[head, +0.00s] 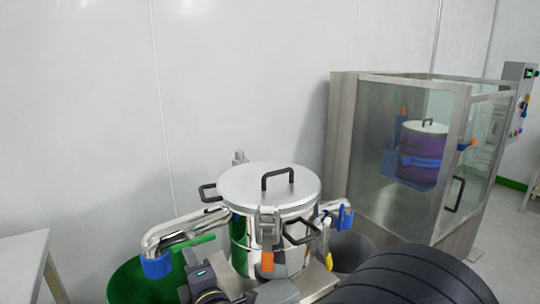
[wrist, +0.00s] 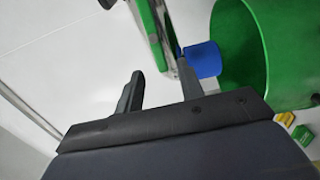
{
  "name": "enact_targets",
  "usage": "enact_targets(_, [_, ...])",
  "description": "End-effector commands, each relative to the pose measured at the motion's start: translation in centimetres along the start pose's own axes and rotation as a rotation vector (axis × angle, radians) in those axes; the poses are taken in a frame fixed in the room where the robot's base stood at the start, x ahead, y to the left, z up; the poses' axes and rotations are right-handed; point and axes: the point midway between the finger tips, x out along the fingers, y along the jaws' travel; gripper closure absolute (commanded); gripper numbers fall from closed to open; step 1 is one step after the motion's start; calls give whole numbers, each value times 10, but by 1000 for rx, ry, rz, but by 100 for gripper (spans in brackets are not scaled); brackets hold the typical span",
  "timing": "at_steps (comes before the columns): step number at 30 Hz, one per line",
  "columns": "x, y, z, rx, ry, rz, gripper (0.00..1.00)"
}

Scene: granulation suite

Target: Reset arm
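My gripper (wrist: 160,80) shows in the wrist view with its two dark fingers apart. Nothing is between them. Beyond the right finger are a blue outlet end (wrist: 203,60) and a large green bin (wrist: 285,85). A ribbed black part, which may be my arm, fills the bottom right of the head view.
A steel vessel (head: 240,185) with a lid and black handles stands in the middle. A blue-ended pipe (head: 185,228) leads from it over the green bin (head: 135,285). A glass-sided cabinet (head: 343,130) holding a purple drum (head: 422,150) stands right. A table (head: 25,250) stands left.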

Motion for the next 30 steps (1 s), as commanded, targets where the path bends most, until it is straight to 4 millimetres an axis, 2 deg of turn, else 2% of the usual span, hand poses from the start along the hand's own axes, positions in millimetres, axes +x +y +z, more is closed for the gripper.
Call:
enact_targets(6, [-38,1,0,0,1,0,64])
enact_targets(9, [-15,-1,0,0,-2,1,64])
enact_targets(24, [73,-1,0,0,-1,0,64])
enact_targets(25, [78,0,1,2,-1,0,64])
enact_targets(30, [74,5,1,150,0,1,64])
